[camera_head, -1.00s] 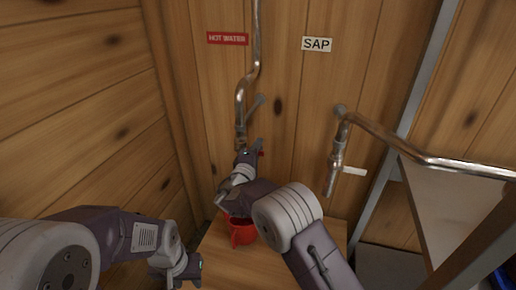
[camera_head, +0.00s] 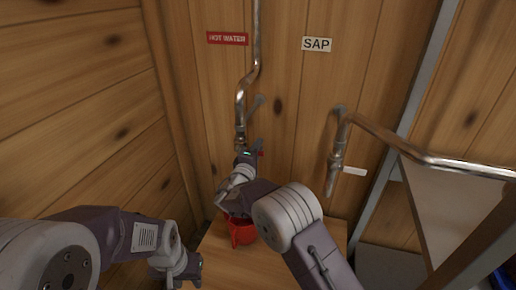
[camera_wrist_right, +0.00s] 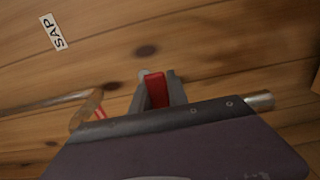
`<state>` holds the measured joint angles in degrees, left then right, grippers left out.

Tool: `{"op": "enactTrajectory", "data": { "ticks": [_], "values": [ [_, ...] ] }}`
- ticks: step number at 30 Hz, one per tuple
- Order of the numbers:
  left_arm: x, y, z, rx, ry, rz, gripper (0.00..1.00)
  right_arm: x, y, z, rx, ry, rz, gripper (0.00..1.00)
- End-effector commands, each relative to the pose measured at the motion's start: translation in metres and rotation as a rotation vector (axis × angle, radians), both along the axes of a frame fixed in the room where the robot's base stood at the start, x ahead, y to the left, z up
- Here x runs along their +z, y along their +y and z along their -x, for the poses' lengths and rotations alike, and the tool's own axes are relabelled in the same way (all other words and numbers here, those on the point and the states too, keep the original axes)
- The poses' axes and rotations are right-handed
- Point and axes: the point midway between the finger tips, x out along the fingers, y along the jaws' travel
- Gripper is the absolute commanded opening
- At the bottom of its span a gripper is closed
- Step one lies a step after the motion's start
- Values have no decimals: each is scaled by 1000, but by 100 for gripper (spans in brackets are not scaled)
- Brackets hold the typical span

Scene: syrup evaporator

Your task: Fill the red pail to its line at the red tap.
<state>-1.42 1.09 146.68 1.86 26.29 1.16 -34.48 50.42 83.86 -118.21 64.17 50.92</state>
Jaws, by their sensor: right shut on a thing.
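The red pail (camera_head: 243,234) stands upright on the wooden stand below the hot-water pipe. My right arm covers part of its rim, and its fill line and water level cannot be made out. My right gripper (camera_head: 252,153) is at the lower end of the hot-water pipe, shut on the red tap handle (camera_wrist_right: 156,90). A bit of red also shows beside the jaws in the head view. My left gripper (camera_head: 190,268) hangs low at left, apart from the pail; its jaws are too small to read.
The hot-water pipe (camera_head: 241,100) runs down the wall under a red HOT WATER sign (camera_head: 228,39). A second tap (camera_head: 335,165) with a pale handle hangs to the right, below the SAP sign (camera_head: 317,45). The wooden stand (camera_head: 225,265) has bare room in front of the pail.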

Motion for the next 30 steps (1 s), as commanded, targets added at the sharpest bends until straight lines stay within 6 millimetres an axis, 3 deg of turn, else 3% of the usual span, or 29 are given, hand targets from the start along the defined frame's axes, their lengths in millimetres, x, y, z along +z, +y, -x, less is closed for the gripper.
{"op": "enactTrajectory", "data": {
  "ticks": [14, 30],
  "values": [
    [-1, 0, 0, 0, 0, 0, 36, 1, 0, 0, 0, 14, 36, 0],
    [6, 0, 0, 0, 0, 0, 36, 30, 7, -2, 2, 145, 440, 0]
  ]
}}
